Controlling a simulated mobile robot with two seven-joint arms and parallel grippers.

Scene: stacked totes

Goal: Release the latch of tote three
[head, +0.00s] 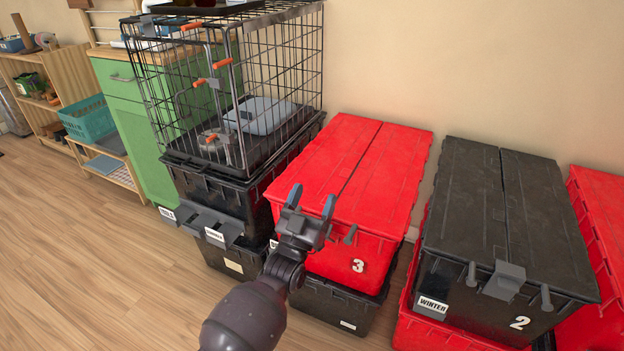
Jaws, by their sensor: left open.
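Tote three (352,172) is red with a closed split lid and a white "3" on its front. It sits on a black tote (335,308). My left gripper (311,203) is open, in front of the tote's front lid edge. From this view it covers the middle of that edge, so the tote's latch is mostly or wholly hidden. I cannot tell whether the fingers touch the latch. A grey peg (350,235) shows on the front just right of the gripper. My right gripper is not in view.
Left of tote three, a wire crate (245,90) stands on stacked black totes (215,200). To the right, black tote 2 (515,200), labelled "WINTER", sits on a red tote (440,335). Another red tote (600,205) is at the right edge. Wooden floor (80,260) is clear at the left.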

